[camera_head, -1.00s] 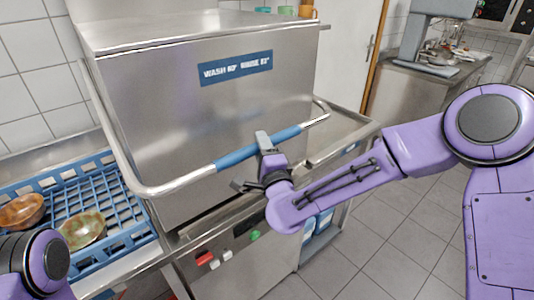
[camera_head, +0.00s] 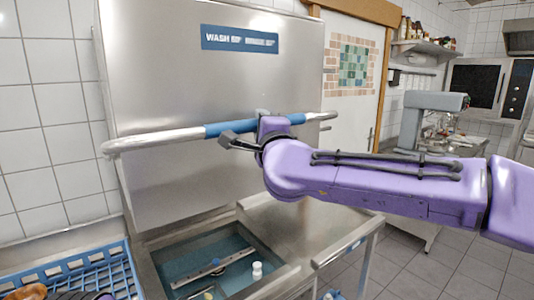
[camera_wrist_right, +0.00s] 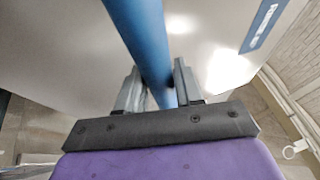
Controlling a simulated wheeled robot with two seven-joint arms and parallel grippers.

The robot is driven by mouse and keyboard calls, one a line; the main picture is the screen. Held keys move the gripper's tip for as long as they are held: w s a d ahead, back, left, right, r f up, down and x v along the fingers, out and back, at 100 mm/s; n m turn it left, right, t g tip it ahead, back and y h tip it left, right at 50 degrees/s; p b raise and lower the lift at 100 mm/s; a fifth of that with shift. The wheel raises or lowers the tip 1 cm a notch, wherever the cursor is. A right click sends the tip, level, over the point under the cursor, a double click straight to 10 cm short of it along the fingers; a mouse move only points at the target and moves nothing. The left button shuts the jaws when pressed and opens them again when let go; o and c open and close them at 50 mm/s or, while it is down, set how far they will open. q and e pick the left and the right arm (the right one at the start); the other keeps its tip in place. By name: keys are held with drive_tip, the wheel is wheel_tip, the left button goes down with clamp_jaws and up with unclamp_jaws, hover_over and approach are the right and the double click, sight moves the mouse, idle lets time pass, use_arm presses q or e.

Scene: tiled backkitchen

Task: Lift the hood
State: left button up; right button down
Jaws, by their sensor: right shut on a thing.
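The steel hood (camera_head: 180,85) of the dishwasher is raised in the head view, with the wash basin (camera_head: 215,275) open below it. Its bar handle (camera_head: 160,140) runs across the front and has a blue grip section (camera_head: 225,127). My right gripper (camera_head: 245,130) is shut on the blue section. In the right wrist view the blue handle (camera_wrist_right: 140,40) passes between the two fingers (camera_wrist_right: 157,88). My left gripper is not in view.
A blue dish rack (camera_head: 85,275) stands on the counter at the lower left. A steel side table (camera_head: 310,225) lies right of the basin. A mixer (camera_head: 432,110) stands on a counter farther back. Tiled floor is clear at the right.

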drive_tip(key=shift+d+r, duration=0.15)
drive_tip(key=shift+r, duration=0.95)
drive_tip(key=c, duration=1.1)
unclamp_jaws()
drive_tip(key=shift+w, duration=0.1)
drive_tip(key=shift+c, duration=0.2)
drive_tip(key=o, duration=0.3)
drive_tip(key=shift+w+a, duration=0.1)
drive_tip(key=shift+a, duration=0.25)
drive_tip(key=shift+f, duration=0.2)
drive_tip(key=shift+f, duration=0.2)
